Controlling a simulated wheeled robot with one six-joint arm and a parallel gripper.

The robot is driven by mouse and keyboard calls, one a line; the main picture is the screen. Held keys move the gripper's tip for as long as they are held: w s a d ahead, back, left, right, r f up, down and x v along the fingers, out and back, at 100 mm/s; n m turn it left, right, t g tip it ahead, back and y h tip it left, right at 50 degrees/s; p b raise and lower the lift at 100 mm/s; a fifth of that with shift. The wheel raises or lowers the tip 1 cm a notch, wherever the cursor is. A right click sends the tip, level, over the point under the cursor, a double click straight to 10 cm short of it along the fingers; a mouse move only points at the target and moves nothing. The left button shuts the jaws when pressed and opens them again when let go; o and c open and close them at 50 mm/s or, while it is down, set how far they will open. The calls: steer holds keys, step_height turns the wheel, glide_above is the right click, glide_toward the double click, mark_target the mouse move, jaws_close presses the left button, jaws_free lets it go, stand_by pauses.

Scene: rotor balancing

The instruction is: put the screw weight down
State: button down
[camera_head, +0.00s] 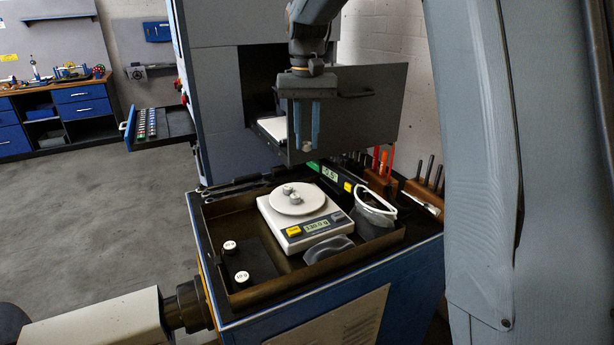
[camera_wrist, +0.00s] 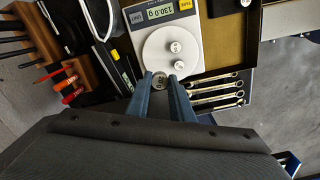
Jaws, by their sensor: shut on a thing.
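My gripper (camera_head: 306,143) is shut on a small grey metal screw weight (camera_head: 307,148) and holds it in the air, above and behind the scale. In the wrist view the fingertips (camera_wrist: 166,77) close around the screw weight (camera_wrist: 159,80), which shows beside the near edge of the round pan. The scale (camera_head: 305,236) has a white round pan (camera_head: 312,204) with two small metal weights (camera_head: 291,194) on it. In the wrist view its display (camera_wrist: 160,13) reads 130.0 g, upside down.
The scale stands in a shallow brown tray (camera_head: 270,300) on a blue cabinet. Two white-topped weights (camera_head: 236,262) sit at the tray's left. Wrenches (camera_wrist: 217,92) lie beside the tray. An open grey door panel (camera_head: 365,120) stands close behind my gripper.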

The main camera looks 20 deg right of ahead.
step_height(320, 180, down, 12)
steer(key=p, duration=0.3)
steer(key=shift+f, duration=0.2)
steer(key=c, duration=1.8)
jaws_free()
steer(key=shift+f, duration=0.1)
steer(key=shift+c, duration=0.2)
step_height(320, 180, up, 12)
steer(key=b, duration=0.4)
